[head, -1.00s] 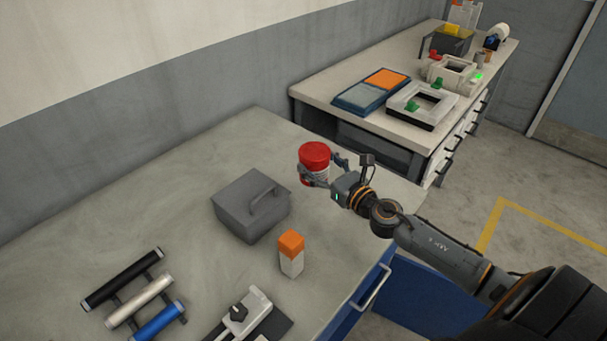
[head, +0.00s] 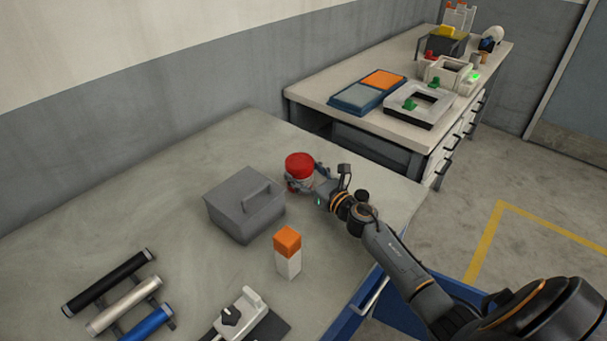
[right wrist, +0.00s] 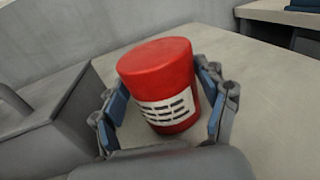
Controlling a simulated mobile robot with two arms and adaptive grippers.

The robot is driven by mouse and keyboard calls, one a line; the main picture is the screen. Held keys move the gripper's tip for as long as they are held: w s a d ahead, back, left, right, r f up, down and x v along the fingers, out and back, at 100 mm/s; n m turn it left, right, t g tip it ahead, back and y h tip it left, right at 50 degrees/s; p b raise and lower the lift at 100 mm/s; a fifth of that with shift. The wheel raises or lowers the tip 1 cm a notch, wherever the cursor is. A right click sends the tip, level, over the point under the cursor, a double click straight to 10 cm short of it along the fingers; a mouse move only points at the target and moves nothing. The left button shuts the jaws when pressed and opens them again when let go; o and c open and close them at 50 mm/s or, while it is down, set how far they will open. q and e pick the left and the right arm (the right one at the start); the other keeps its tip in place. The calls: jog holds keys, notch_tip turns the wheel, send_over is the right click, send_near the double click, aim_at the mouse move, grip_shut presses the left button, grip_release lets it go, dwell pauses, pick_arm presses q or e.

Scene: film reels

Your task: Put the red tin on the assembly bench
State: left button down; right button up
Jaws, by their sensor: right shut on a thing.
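The red tin (head: 299,164) has a red lid and a white label with dark lines. It is at the far part of the near grey bench (head: 359,205), beside the grey box. My right gripper (head: 302,184) is shut on the tin, with one finger on each side of it. In the right wrist view the tin (right wrist: 160,80) sits tilted between the blue-padded fingers (right wrist: 164,112). I cannot tell whether its base touches the bench top. My left gripper is not in view.
A grey lidded box with a handle (head: 243,213) stands close left of the tin. An orange-topped white block (head: 288,258) stands nearer. Coloured rollers (head: 123,303) lie at front left. A second bench (head: 330,103) behind holds a blue tray (head: 354,98) and a white frame (head: 408,112).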

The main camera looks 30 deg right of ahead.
jog(key=shift+f, duration=0.1)
jog(key=o, duration=1.4)
jog(key=shift+c, duration=0.2)
jog(key=shift+s+r, duration=0.1)
jog(key=shift+r, duration=0.1)
jog(key=s, duration=0.4)
jog(key=s+d+b, duration=0.1)
jog(key=s, duration=0.1)
jog(key=shift+s+f, duration=0.1)
jog(key=shift+f, duration=0.05)
jog(key=shift+s, duration=0.55)
